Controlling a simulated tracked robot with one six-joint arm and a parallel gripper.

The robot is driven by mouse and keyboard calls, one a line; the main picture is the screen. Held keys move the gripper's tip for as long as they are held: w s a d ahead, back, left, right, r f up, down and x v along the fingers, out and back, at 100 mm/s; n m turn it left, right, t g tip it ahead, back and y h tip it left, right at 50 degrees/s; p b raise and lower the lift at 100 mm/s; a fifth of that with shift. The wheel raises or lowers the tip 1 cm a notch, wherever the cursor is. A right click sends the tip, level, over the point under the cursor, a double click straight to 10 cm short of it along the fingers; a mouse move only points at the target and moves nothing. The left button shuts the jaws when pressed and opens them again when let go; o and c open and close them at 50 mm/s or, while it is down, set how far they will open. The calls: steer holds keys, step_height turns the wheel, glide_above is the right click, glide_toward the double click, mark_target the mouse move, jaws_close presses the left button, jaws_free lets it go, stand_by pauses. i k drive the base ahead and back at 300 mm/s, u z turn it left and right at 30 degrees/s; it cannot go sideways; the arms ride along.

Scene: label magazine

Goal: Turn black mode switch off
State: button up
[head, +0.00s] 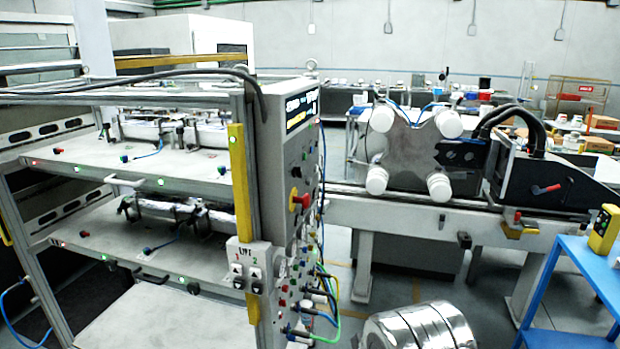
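The control panel (289,150) is on the narrow end face of the metal rack and is seen at a steep angle. A small display (298,108) is at its top. A round dark knob (296,172) sits above a red knob with a yellow base (300,200). Several small buttons and plugged cables are lower down. A white box marked with 1 and 2 (248,270) on the rack's front post carries dark switches. I cannot tell which of these is the black mode switch, or its position. My gripper is not in view.
The rack's shelves (85,158) hold metal parts and small lit green buttons. Coloured cables (325,290) hang from the panel's lower edge. Shiny metal cylinders (425,328) lie on the floor at its right. A blue stand (590,262) is at the right edge.

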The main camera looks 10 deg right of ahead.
mark_target(296, 170)
steer(key=k, duration=1.2)
steer(key=z, duration=0.3)
steer(key=i, duration=2.05)
steer(key=u, duration=0.5)
